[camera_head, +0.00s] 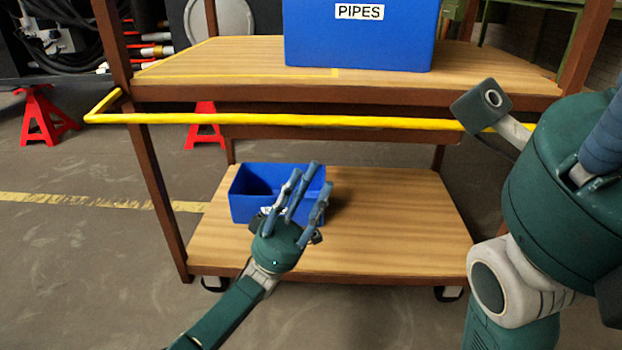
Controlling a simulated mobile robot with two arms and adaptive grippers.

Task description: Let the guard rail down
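The yellow guard rail (300,120) runs level across the front of the brown-framed cart, just below the upper shelf. Its left end bends back towards the cart's left post, and its right end passes behind my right arm. My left gripper (309,179) is below the rail, in front of the small blue bin. Its fingers are apart, with nothing held between them, and it does not touch the rail. My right gripper (604,145) is large and close at the right edge, overlapping the rail's right end. Its fingertips are cut off by the picture edge.
A blue bin labelled PIPES (360,45) stands on the upper wooden shelf (210,62). An open blue bin (250,207) stands on the lower shelf (410,220). Red stands (40,115) are on the floor behind at left.

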